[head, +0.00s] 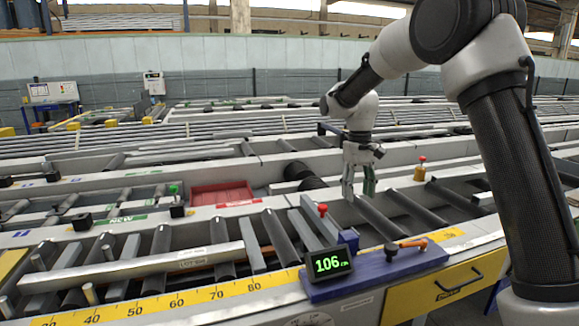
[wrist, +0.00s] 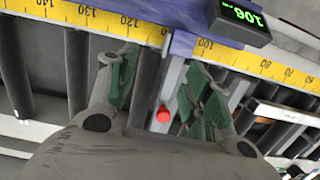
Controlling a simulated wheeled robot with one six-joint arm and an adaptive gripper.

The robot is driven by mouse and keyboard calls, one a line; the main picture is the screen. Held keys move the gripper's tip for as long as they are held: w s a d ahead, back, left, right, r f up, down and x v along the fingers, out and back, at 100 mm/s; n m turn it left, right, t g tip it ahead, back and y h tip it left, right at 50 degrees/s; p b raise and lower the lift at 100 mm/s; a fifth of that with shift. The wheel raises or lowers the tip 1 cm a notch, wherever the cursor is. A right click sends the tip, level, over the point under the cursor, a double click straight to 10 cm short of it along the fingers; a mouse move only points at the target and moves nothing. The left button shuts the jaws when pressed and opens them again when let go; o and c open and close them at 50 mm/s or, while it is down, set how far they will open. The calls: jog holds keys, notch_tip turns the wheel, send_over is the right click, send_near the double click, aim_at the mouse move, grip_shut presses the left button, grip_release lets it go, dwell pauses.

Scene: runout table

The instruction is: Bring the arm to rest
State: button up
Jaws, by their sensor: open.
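My gripper (head: 358,182) hangs fingers-down over the runout table, above the rollers and to the right of the red-knobbed stop. In the wrist view my gripper (wrist: 158,85) shows two green-padded fingers spread apart with nothing held between them. My grey arm curves in from the right of the head view. The red knob (head: 323,209) also shows in the wrist view (wrist: 163,114), in the space between the fingers. I cannot tell how high the fingertips are above the rollers.
A blue stop block (head: 375,270) carries a display (head: 328,264) reading 106. A yellow scale (head: 150,308) runs along the front edge. A metal bar (head: 130,268) lies across the rollers at left. A red tray (head: 221,193) and a yellow drawer (head: 445,288) are nearby.

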jog(key=s+d+r+m+t, duration=0.1)
jog(key=s+d, duration=0.4)
jog(key=s, duration=0.6)
jog(key=s+d+r+m+t, duration=0.1)
jog(key=s+d+r+t, duration=0.2)
jog(key=s, duration=0.8)
jog(key=s+d+r+m+t, duration=0.1)
jog(key=s+d+r, duration=0.4)
jog(key=s+d, duration=0.3)
jog(key=s, duration=0.3)
jog(key=shift+s+d+r+t, duration=0.2)
jog(key=shift+s+r+t, duration=0.1)
jog(key=shift+r+t, duration=0.1)
